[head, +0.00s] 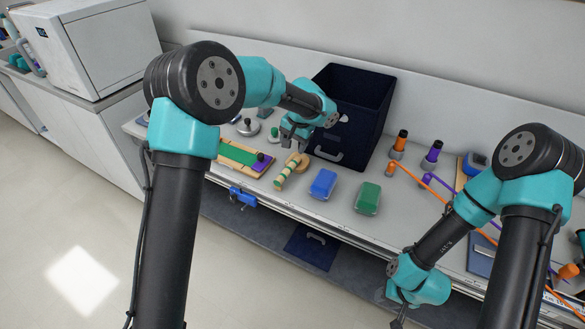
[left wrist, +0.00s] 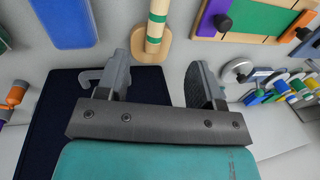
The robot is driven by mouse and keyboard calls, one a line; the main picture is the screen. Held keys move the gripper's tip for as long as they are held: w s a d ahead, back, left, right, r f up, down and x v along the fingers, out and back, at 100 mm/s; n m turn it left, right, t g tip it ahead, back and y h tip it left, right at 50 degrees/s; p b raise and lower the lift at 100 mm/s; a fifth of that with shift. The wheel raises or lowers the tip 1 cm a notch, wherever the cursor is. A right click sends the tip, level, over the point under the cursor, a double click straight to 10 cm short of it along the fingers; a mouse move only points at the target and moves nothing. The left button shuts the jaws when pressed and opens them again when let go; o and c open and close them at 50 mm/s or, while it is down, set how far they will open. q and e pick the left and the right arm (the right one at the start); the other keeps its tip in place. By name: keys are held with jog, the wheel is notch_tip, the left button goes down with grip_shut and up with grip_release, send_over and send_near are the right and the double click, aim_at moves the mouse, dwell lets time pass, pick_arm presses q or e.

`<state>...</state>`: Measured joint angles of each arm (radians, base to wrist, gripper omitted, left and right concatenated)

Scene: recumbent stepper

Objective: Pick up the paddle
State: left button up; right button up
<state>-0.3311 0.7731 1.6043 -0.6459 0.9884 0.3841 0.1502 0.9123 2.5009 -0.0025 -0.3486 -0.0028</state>
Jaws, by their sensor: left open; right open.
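The paddle (head: 284,178) looks like a pale wooden piece with a green-striped handle and a rounded wooden end. It lies on the bench near the front edge. In the left wrist view the paddle (left wrist: 157,28) shows at the top centre, its rounded end nearest my jaws. My left gripper (head: 294,137) is open and empty, above and just behind the rounded end. My right gripper (head: 398,323) is open, low at the bottom edge of the head view and partly cut off, far from the paddle.
A dark blue bin (head: 352,105) stands behind. A green and purple board (head: 240,157) lies left of the paddle. A blue box (head: 323,184) and a green box (head: 368,198) sit to its right. Orange and purple handled items (head: 398,146) are further right.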

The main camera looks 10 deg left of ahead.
aim_at(288, 169)
pick_arm(q)
jog(key=f, duration=0.3)
jog(key=a+f, duration=0.1)
jog(key=f, duration=0.5)
jog(key=shift+w+a+f, duration=0.15)
jog(key=shift+w+a, duration=0.2)
jog(key=shift+f, duration=0.1)
jog(key=shift+w+a+f, duration=0.1)
jog(key=shift+a+f, duration=0.1)
jog(key=shift+f, duration=1.05)
jog(key=shift+a+f, duration=0.2)
jog(key=shift+f, duration=1.05)
jog(key=shift+c, duration=0.3)
grip_shut()
